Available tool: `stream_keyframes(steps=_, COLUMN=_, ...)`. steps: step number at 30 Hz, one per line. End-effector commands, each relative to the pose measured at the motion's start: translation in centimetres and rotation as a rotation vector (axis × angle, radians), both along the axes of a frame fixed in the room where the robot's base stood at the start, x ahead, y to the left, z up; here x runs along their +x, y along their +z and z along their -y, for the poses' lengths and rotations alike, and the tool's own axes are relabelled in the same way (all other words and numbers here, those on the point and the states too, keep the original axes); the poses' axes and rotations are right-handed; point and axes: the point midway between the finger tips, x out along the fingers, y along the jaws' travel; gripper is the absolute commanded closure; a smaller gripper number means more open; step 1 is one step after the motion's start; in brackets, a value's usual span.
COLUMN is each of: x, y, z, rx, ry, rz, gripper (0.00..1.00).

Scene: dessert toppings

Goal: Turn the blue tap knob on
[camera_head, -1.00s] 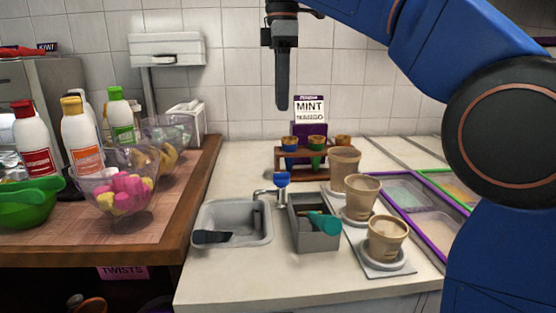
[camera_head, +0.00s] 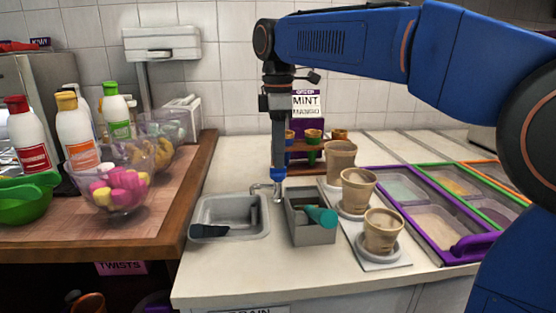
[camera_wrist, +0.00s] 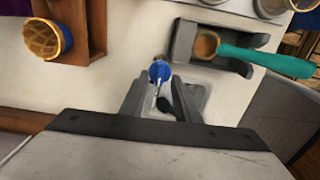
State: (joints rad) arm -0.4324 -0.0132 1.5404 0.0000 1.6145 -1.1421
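The blue tap knob (camera_head: 279,172) sits on top of the metal tap (camera_head: 264,187) at the right rim of the grey sink (camera_head: 259,208). In the wrist view the blue knob (camera_wrist: 160,71) lies just ahead of and between my two fingertips. My gripper (camera_head: 279,164) points down right above the knob and hides part of it in the head view. In the wrist view my gripper (camera_wrist: 160,90) is open, with a finger on either side of the knob's line. I cannot tell whether the fingers touch it.
A grey bin with a teal-handled scoop (camera_head: 320,216) stands close right of the tap. Several brown cups (camera_head: 358,190) stand further right. A wooden rack with cones (camera_head: 310,150) is behind. A dark-handled tool (camera_head: 209,231) lies in the sink. The front counter is clear.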

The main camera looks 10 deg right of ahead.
Motion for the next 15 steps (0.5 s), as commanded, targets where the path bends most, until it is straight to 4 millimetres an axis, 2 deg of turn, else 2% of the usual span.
stream_keyframes(steps=6, x=0.0, y=-1.8, z=0.0, rx=0.0, ry=0.0, rz=0.0, gripper=0.71)
stream_keyframes(steps=15, x=0.0, y=-2.1, z=0.0, rx=0.0, ry=0.0, rz=0.0, gripper=0.71)
